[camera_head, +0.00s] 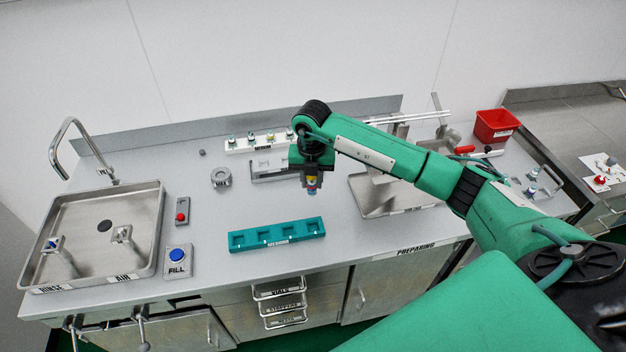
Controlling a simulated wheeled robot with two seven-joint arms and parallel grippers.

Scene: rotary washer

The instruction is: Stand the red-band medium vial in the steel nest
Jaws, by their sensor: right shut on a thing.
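My right gripper (312,178) hangs over the middle of the bench, pointing down, shut on a small vial (313,190). The vial shows blue, with a little red and yellow, below the jaws; its upper part is hidden. It is held above the bench, to the upper right of the teal rack. A small round grey metal fixture (221,177) stands to the left of the gripper; I cannot tell if it is the steel nest. A grey metal bracket (268,170) is partly hidden behind the gripper. My left gripper is not in view.
The teal rack (240,246) with square pockets lies in front. A white rack (234,148) with several vials stands at the back. A sink (150,200), a red button (182,216) and a blue FILL button (178,254) are left. A steel tray (372,205) and red bin (495,125) are right.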

